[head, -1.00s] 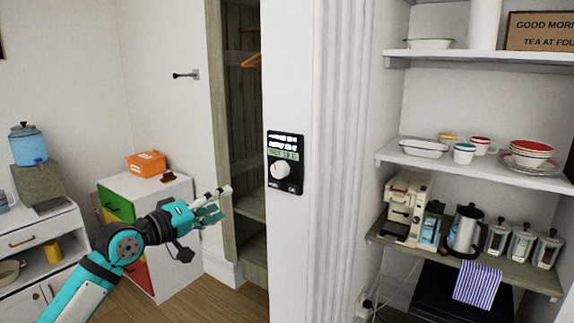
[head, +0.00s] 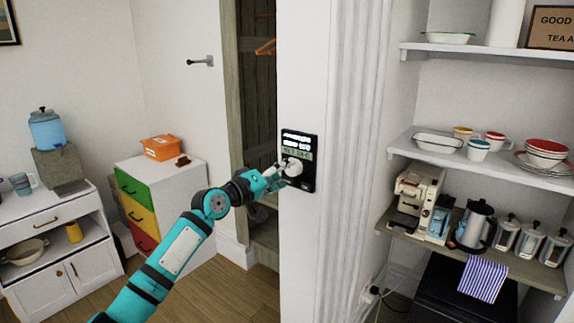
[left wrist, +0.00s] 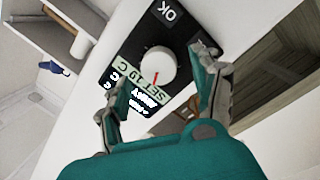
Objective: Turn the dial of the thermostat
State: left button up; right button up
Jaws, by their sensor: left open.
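The thermostat (head: 299,184) is a black panel on the narrow white wall, with a lit display and a white round dial (head: 294,167). In the left wrist view the dial (left wrist: 157,66) carries a red pointer mark, and the display beside it reads "SET 19 C". My left gripper (head: 282,170) is at the dial in the head view. In the left wrist view its open fingers (left wrist: 162,82) stand on either side of the dial, with gaps visible between fingers and dial. I cannot tell whether either finger touches the panel. My right gripper is not in view.
An open wardrobe (head: 252,120) is left of the thermostat wall. A drawer cabinet (head: 185,185) with an orange box (head: 160,148) stands farther left. Shelves (head: 483,162) with dishes and kitchen appliances are on the right.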

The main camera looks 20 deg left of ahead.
pick_arm(q)
jog(key=shift+x, duration=1.1)
jog(key=shift+c, duration=0.5)
jog(key=c, duration=1.1)
jog(key=shift+o, duration=0.2)
jog(key=m+b, duration=0.2)
jog(key=b, duration=0.1)
jog(key=shift+f+m+b, duration=0.25)
jog(key=shift+m+b, duration=0.05)
jog(key=shift+m, duration=0.1)
jog(key=shift+r+m+g+b, duration=0.3)
jog(key=shift+m+b, duration=0.15)
jog(key=shift+m, duration=0.45)
